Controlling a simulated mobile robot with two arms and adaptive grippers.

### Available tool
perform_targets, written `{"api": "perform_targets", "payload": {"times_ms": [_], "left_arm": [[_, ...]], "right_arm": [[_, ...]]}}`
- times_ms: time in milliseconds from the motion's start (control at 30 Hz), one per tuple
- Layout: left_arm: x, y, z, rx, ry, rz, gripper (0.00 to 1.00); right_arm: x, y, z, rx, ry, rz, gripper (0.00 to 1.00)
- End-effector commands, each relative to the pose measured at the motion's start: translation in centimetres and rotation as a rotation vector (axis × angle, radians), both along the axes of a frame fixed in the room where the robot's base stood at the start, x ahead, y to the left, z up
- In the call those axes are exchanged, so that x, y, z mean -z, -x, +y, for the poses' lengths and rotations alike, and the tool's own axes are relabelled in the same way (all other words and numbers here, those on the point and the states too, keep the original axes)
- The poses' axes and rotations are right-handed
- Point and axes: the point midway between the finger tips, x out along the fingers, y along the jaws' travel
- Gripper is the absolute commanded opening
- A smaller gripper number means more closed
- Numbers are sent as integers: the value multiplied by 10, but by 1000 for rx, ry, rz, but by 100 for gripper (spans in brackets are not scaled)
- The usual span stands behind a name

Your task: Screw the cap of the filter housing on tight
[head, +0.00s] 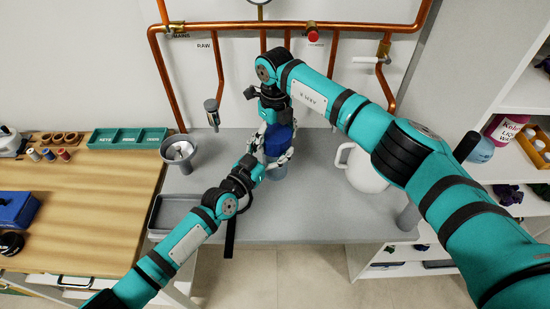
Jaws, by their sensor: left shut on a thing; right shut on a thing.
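The filter housing stands near the middle of the grey counter in the head view. Its blue cap (279,141) is on top, and part of its clear bluish bowl (277,173) shows below. My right gripper (272,124) comes down from above and is shut on the cap; its fingers are partly hidden by the cap and my wrist. My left gripper (262,160) reaches in from the lower left and is shut on the housing at its side. The seam between cap and bowl is covered by the grippers, so I cannot tell how tightly they meet.
A grey funnel-like vessel (181,152) and a shallow grey tray (173,213) are at the counter's left. A white jug (364,172) stands right, partly behind my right arm. Copper pipes (218,75) with taps run along the back wall. The counter's front middle is clear.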

Motion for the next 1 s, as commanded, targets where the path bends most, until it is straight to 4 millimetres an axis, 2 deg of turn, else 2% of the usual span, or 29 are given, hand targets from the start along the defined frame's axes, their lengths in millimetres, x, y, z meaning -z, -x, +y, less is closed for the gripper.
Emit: {"api": "perform_targets", "payload": {"times_ms": [33, 867, 900, 1000], "left_arm": [[-2, -2, 2, -6, 3, -5, 0], [-4, -4, 3, -9, 6, -9, 0], [-4, -4, 4, -9, 6, -9, 0], [-4, -4, 4, -9, 6, -9, 0]], "right_arm": [[6, 4, -2, 7, 7, 15, 44], [8, 5, -3, 8, 11, 19, 44], [8, 5, -3, 8, 11, 19, 84], [7, 4, -3, 7, 10, 18, 97]]}}
